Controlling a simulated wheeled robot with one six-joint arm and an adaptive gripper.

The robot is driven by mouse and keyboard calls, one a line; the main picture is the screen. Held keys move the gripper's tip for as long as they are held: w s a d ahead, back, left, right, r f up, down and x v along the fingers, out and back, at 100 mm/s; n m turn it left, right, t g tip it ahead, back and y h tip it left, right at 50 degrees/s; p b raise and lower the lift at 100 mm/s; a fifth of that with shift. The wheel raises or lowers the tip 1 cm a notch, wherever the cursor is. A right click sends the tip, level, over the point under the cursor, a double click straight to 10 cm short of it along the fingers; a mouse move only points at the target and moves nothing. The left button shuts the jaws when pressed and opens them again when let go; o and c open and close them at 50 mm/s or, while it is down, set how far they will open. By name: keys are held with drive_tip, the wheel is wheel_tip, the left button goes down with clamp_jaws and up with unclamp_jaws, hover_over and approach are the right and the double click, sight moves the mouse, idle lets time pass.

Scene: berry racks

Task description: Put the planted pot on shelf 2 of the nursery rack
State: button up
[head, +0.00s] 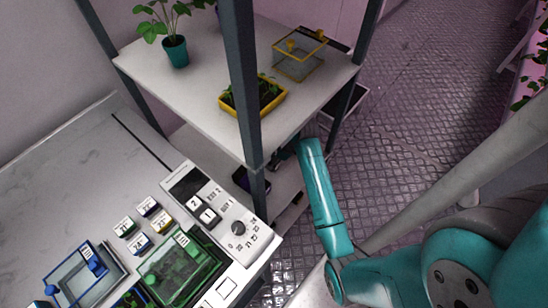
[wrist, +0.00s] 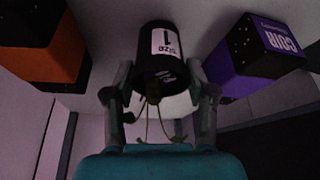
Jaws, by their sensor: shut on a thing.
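A black pot (wrist: 160,38) with a white label reading "SIZE 1" is between the two fingers of my gripper (wrist: 160,76) in the wrist view, which looks upside down. Thin stems (wrist: 155,118) show at the pot's near end. My gripper is shut on this pot. The rack (head: 240,70) in the head view has a white upper shelf (head: 210,92) and a lower shelf (head: 288,184). My arm reaches in below the upper shelf's right edge, where my gripper and the pot are hidden. I cannot tell whether the pot touches a shelf.
A purple-and-black COIR box (wrist: 255,55) and an orange-and-black box (wrist: 45,60) flank the pot. The upper shelf holds a teal potted plant (head: 175,52), a yellow seedling tray (head: 283,98) and a yellow-framed clear box (head: 300,62). A rack post (head: 240,70) stands left of my arm.

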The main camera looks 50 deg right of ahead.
drive_tip(key=shift+f, duration=0.1)
drive_tip(key=o, duration=1.1)
drive_tip(key=shift+o, duration=0.2)
drive_tip(key=v, duration=0.7)
drive_tip(key=shift+r, duration=0.4)
